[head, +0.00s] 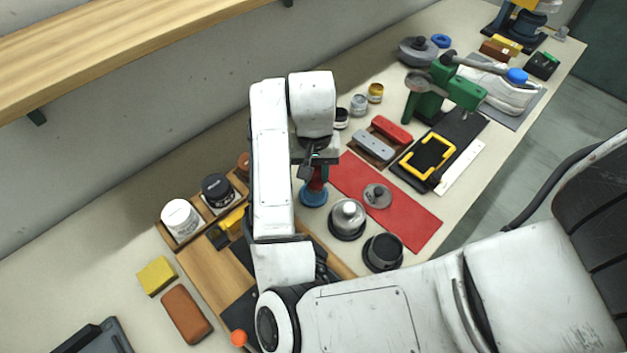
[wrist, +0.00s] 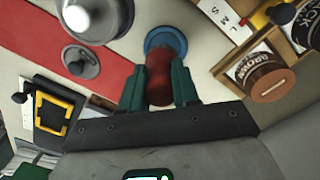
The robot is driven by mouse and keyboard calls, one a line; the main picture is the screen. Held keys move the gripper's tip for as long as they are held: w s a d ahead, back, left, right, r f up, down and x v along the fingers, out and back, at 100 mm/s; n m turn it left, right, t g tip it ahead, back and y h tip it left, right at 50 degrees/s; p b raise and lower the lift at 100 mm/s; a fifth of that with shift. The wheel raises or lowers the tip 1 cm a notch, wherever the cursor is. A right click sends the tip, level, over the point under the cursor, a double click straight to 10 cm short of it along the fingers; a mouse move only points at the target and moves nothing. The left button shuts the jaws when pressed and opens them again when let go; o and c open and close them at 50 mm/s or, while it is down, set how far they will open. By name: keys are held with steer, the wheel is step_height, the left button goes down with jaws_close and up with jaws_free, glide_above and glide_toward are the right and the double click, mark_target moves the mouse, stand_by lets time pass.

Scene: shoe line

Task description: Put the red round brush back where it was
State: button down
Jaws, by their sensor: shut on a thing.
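My gripper (head: 316,172) is shut on the red round brush, whose red body (wrist: 158,76) shows between the two green fingers in the wrist view. In the head view only a little of the red (head: 318,184) shows below the fingers. A blue round piece (head: 313,196) is at the lower end of the red body, and it also shows in the wrist view (wrist: 165,42). I cannot tell whether this blue piece belongs to the brush or lies under it, nor whether it touches the table. My arm hides part of the table to the left.
A red mat (head: 410,222) lies to the right, with a grey round piece (head: 377,196) on it. A silver-topped pot (head: 347,218) and a dark cup (head: 383,252) stand close by. A wooden rack with white (head: 181,219) and black (head: 217,192) jars is at left.

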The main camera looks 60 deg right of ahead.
mark_target(314, 180)
steer(key=shift+w+d+f, duration=0.1)
steer(key=shift+w+f, duration=0.1)
steer(key=shift+f, duration=0.1)
step_height(314, 180, down, 2)
steer(key=shift+w+d+b, duration=0.1)
steer(key=shift+w+b, duration=0.05)
steer(key=shift+b, duration=0.3)
steer(key=shift+f, duration=0.7)
steer(key=shift+f, duration=0.1)
steer(key=c, duration=0.8)
jaws_free()
steer(key=shift+c, duration=0.2)
steer(key=r+p, duration=0.3)
steer(key=r, duration=0.9)
steer(key=shift+w+r, duration=0.1)
steer(key=shift+w, duration=0.1)
